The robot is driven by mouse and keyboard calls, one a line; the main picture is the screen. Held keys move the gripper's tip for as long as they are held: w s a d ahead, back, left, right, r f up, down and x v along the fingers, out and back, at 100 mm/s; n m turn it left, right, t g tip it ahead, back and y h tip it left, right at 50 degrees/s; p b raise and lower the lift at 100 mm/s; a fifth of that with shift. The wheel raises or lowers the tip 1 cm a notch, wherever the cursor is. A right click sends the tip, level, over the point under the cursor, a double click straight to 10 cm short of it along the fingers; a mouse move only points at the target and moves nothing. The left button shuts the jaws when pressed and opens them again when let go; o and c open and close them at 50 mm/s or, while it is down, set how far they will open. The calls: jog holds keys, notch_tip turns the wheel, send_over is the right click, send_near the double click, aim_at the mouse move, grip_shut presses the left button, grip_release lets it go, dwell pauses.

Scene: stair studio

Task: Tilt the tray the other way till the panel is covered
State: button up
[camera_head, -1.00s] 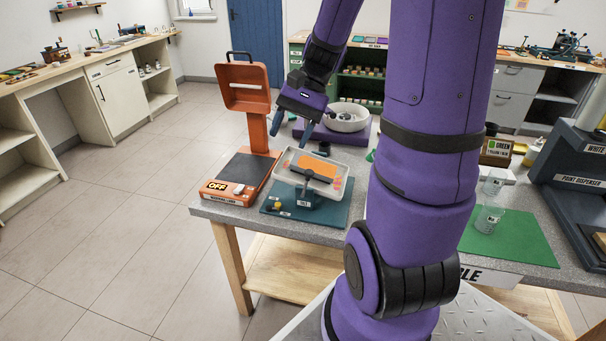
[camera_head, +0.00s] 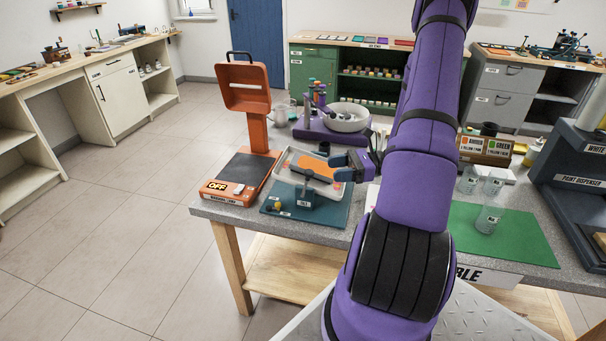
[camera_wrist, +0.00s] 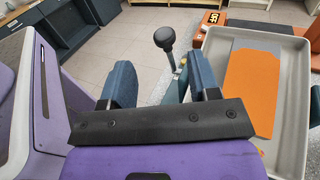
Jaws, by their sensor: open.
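The pale tray (camera_head: 287,173) sits on a stand on the teal mat (camera_head: 335,213). It also shows at the right of the wrist view (camera_wrist: 296,110). In the head view the panel (camera_head: 315,167) looks darker. My gripper (camera_head: 343,167) is at the tray's right side, its blue fingers (camera_wrist: 162,85) apart. In the wrist view a black knob on a stem (camera_wrist: 165,40) stands beyond the gap between the fingers. I cannot tell the tray's exact tilt.
A purple unit with a white bowl (camera_head: 347,117) stands behind. Clear cups (camera_head: 490,215) and a green mat (camera_head: 525,240) are at right. The floor at left is clear.

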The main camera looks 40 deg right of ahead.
jog(key=w+a+f+t, duration=0.1)
jog(key=w+a, duration=0.5)
jog(key=a, duration=0.2)
jog(key=shift+m, duration=0.4)
jog(key=shift+c, duration=0.5)
grip_shut()
